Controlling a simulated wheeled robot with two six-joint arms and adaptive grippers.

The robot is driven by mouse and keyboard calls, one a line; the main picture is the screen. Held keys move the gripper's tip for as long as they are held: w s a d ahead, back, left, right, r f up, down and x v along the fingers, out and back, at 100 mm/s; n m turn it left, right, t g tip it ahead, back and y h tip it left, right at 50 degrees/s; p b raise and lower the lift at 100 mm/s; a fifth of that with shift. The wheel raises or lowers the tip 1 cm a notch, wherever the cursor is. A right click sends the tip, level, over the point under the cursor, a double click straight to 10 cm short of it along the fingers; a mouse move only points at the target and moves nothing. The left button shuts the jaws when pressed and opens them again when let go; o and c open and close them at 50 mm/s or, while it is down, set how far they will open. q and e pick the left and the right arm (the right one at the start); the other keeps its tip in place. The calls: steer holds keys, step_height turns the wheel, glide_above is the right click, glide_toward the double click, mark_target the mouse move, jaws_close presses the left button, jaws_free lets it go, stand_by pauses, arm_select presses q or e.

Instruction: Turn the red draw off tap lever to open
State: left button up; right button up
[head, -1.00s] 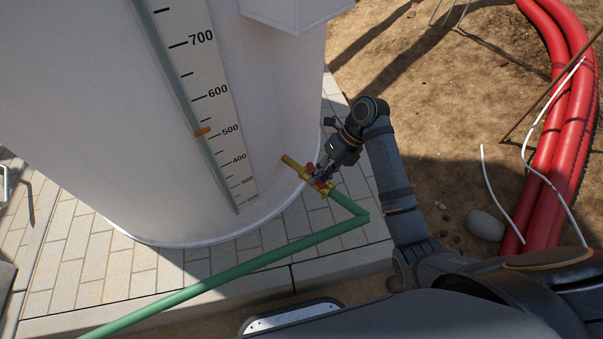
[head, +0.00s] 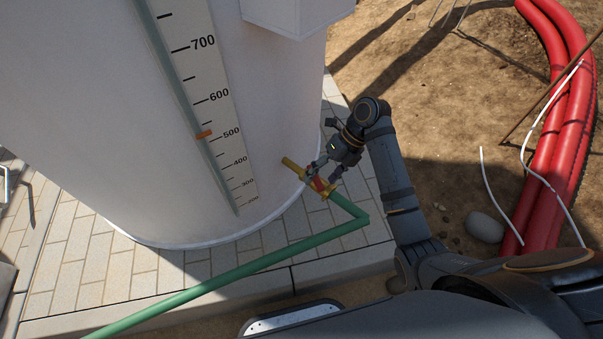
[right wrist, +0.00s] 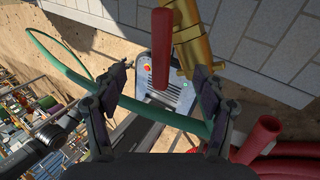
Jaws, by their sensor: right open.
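The red tap lever (head: 319,184) sits on the brass draw-off tap (head: 292,164) low on the white tank's side. In the right wrist view the lever (right wrist: 160,52) stands upright in the picture, beside the brass tap body (right wrist: 190,38). My right gripper (head: 325,171) is at the tap in the head view. In the right wrist view my right gripper (right wrist: 161,72) is open, with one finger on each side of the lever's lower end and gaps visible on both sides. My left gripper is not in view.
The white tank (head: 110,130) with its level scale (head: 226,130) stands on pale paving (head: 95,255). A green pipe (head: 230,268) runs from the tap to the lower left. Red pipes (head: 563,130) and a grey stone (head: 485,226) lie on bare soil at the right.

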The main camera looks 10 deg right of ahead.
steer(key=p+v, duration=0.4)
steer(key=v, duration=0.2)
steer(key=shift+r, duration=0.1)
stand_by(0.5)
